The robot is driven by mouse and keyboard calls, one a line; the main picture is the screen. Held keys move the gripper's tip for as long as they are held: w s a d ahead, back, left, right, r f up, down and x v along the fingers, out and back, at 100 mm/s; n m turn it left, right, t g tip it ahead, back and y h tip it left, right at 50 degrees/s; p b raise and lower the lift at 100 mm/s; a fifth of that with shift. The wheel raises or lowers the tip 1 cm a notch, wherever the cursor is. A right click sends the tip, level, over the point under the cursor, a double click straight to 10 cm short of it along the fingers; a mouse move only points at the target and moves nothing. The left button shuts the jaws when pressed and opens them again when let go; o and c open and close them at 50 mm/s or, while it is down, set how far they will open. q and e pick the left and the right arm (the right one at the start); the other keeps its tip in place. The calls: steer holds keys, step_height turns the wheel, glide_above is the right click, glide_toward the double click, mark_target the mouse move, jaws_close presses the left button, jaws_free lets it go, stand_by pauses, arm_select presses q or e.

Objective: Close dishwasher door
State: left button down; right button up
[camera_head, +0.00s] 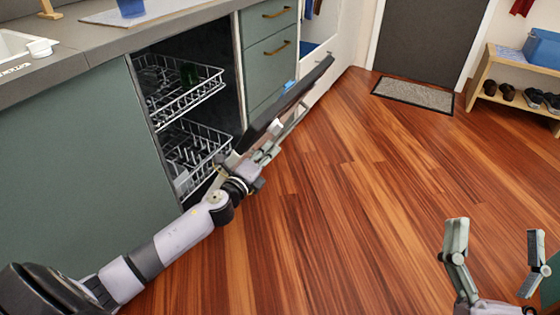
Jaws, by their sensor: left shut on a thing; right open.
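The dishwasher (222,50) is open under the counter at the left, with its racks showing inside. Its door (290,98) stands away from the opening, seen nearly edge-on as a dark slanted slab to the right of the cavity. My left gripper (272,143) is shut on the near end of the door; the fingers partly hide the contact. My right gripper (496,236) is open and empty at the lower right, above the floor and far from the door.
An upper rack (185,96) with a dark green cup (189,74) and a lower rack (197,150) sit inside the cavity. Green drawers (268,52) are behind the door. A doormat (413,95) and shoe bench (490,75) stand at the back right. The wooden floor is clear.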

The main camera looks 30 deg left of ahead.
arm_select(q)
steer(key=shift+n, duration=0.4)
steer(key=a+r, duration=0.1)
steer(key=a, duration=0.1)
steer(key=a+r+p, duration=0.1)
steer(key=a+r, duration=0.1)
steer(key=shift+w+a+r, duration=0.15)
steer(key=shift+r, duration=0.15)
steer(key=shift+n, duration=0.5)
steer(key=a, duration=0.1)
steer(key=a+r+p, duration=0.1)
steer(key=a+r, duration=0.1)
steer(key=a, duration=0.1)
steer(key=shift+w+a+r+p, duration=0.1)
steer(key=shift+p, duration=0.2)
steer(key=a+r+n+p, duration=0.2)
steer(key=a+r+n, duration=0.1)
steer(key=a, duration=1)
steer(key=shift+w+r, duration=0.2)
steer(key=shift+r, duration=0.5)
arm_select(e)
steer(key=s+d+f+g+h, duration=0.1)
steer(key=f+g+h, duration=0.1)
steer(key=f+g, duration=0.4)
steer(key=s+d+f+g+h, duration=0.1)
steer(key=f+g, duration=0.6)
steer(key=f, duration=0.7)
steer(key=shift+s+d+f+m+h, duration=0.2)
steer(key=shift+d+f+m+h, duration=0.1)
steer(key=shift+d+h, duration=0.45)
